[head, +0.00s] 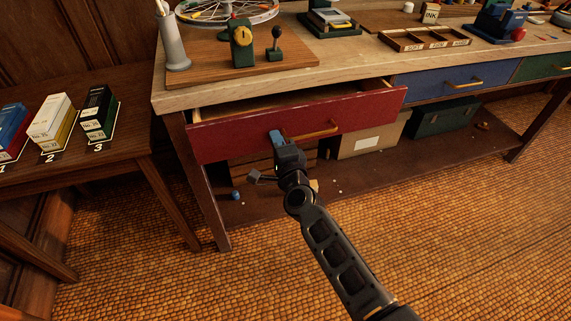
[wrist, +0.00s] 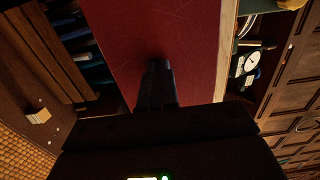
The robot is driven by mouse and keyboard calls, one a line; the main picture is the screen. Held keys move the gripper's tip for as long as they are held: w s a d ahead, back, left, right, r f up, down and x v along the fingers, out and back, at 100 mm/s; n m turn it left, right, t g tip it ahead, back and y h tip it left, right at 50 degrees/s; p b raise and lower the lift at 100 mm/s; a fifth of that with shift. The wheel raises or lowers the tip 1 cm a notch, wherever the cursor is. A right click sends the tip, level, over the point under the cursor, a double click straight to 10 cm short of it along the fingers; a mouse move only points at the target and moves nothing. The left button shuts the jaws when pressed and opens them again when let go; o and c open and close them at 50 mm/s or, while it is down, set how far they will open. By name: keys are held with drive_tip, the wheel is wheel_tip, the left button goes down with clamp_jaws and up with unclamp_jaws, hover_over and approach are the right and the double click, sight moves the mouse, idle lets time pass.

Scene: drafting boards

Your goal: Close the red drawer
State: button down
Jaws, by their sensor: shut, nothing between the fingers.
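The red drawer (head: 222,137) sits at the left end of the workbench and is pulled partly out, with its pale inner side showing behind the front. Its brass handle (head: 312,131) is on the middle of the front. My gripper (head: 275,135) is shut and empty, with its tip at the red front just left of the handle. In the wrist view the shut fingers (wrist: 158,75) point at the red front (wrist: 185,50), which fills the middle. I cannot tell whether the tip touches it.
A blue drawer (head: 437,83) and a green drawer (head: 545,66) to the right look closed. A side table (head: 125,140) with several boxes stands at left. A lower shelf (head: 375,165) holds boxes. The woven floor (head: 440,230) in front is clear.

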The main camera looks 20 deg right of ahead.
drive_tip(key=w+b, duration=0.3)
drive_tip(key=w, duration=0.4)
drive_tip(key=shift+w+f, duration=0.15)
drive_tip(key=shift+w, duration=0.6)
drive_tip(key=shift+w+r+b, duration=0.2)
drive_tip(key=shift+r+b, duration=0.1)
